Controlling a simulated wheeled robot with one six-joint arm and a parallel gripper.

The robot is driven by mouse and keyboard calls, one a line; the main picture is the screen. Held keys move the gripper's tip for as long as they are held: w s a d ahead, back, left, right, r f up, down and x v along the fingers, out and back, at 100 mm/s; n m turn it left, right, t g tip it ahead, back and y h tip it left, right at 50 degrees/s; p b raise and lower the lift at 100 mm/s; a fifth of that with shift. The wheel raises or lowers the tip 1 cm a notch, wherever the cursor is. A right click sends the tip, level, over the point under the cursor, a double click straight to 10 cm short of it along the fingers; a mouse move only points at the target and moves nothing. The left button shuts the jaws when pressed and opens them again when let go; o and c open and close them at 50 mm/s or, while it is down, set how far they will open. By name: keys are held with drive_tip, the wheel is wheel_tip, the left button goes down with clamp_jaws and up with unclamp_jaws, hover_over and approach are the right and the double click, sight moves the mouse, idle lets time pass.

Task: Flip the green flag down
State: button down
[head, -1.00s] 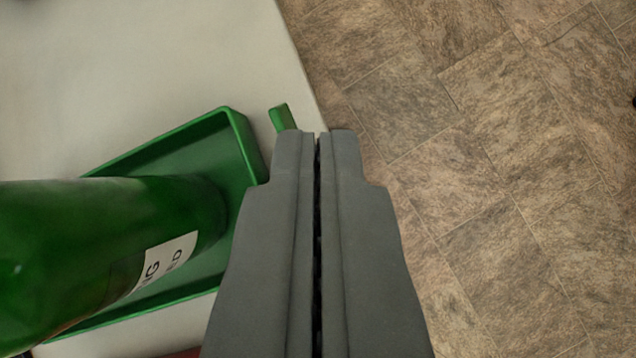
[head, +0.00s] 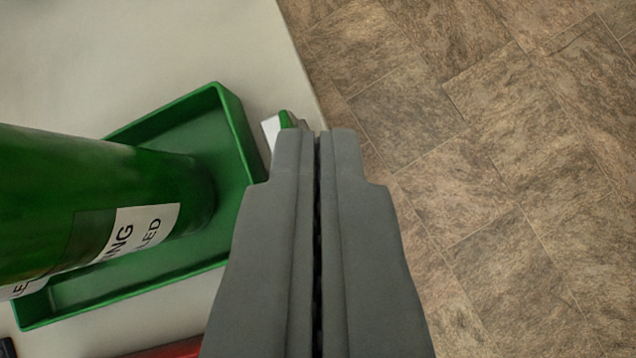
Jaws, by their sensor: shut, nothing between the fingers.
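The green flag (head: 287,120) shows as a small green piece with a white face on its left, just past the tip of my gripper's left finger. Most of it is hidden behind the fingers, so I cannot tell whether they touch it or how far it is tilted. My gripper (head: 317,132) is shut and empty, pointing up the picture beside the edge of the pale table.
A green tray (head: 232,118) is on the pale table (head: 130,50), left of my gripper. A large green cylinder (head: 110,200) with a white label is over it. A red thing (head: 180,349) shows at the bottom. Tiled floor (head: 500,160) lies to the right.

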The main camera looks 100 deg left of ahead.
drive_tip(key=shift+w+a+f, duration=0.1)
drive_tip(key=shift+w+a, duration=0.2)
drive_tip(key=shift+w, duration=0.15)
drive_tip(key=w+r, duration=0.3)
drive_tip(key=s+d+r, duration=0.3)
drive_tip(key=s+r, duration=0.1)
drive_tip(key=s, duration=0.3)
drive_tip(key=shift+s+d+r, duration=0.3)
drive_tip(key=shift+s+d, duration=0.05)
drive_tip(key=shift+d, duration=0.05)
drive_tip(key=shift+s, duration=0.1)
idle(0.4)
